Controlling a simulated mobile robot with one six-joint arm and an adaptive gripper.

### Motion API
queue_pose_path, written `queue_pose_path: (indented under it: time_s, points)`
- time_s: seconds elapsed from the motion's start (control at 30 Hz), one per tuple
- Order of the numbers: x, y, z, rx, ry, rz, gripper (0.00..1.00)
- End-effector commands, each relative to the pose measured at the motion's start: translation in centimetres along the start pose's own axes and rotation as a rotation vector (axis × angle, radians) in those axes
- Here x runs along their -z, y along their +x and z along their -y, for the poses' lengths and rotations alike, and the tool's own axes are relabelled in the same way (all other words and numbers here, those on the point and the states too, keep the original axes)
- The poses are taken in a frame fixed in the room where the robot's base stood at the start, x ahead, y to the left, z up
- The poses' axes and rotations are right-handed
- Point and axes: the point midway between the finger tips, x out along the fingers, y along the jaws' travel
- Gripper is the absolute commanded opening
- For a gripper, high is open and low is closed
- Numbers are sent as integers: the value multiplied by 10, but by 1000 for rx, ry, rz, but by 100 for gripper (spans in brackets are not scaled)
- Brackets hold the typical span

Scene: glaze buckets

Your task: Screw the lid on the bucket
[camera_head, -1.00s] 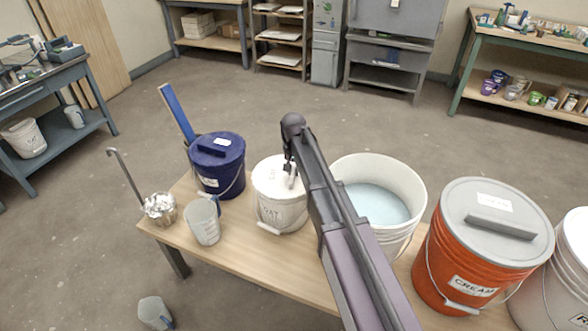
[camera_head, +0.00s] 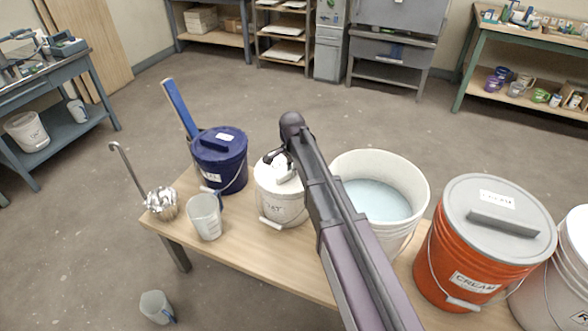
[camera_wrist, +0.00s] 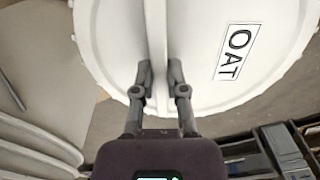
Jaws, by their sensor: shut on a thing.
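The white bucket (camera_head: 280,206) marked OAT stands upright on the wooden table, in the middle of the head view. Its white lid (camera_wrist: 105,50), with an OAT label, fills the top of the wrist view and has a straight raised ridge as a handle (camera_wrist: 155,35). My gripper (camera_wrist: 160,80) is shut on this handle, one finger on each side. In the head view my gripper (camera_head: 276,160) is over the bucket's top, and my arm hides part of the lid. The lid sits at the bucket's rim; I cannot tell whether its thread is engaged.
A dark blue lidded bucket (camera_head: 219,168) and a clear jug (camera_head: 205,222) stand to the left. An open white bucket (camera_head: 412,190) of pale blue liquid stands close on the right, then an orange CREAM bucket (camera_head: 450,258).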

Motion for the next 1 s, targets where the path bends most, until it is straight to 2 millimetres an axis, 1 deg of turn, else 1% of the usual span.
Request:
queue_pose_path:
  time_s: [0.2,0.47,0.5,0.57,0.6,0.63,0.87,0.9,0.97,1.0]
  points:
    - [-6,0,-1,-3,130,3,0]
    - [-6,0,-2,-4,146,3,0]
    - [-6,0,-2,-4,146,3,26]
    - [-6,0,-1,-4,146,3,44]
    - [-6,0,-1,-3,145,2,56]
    - [-6,0,-1,-3,145,2,58]
    - [-5,0,0,-1,145,1,58]
    - [-5,0,0,-1,145,1,60]
    - [-5,0,0,-1,145,1,78]
    - [-5,0,0,-1,145,0,89]
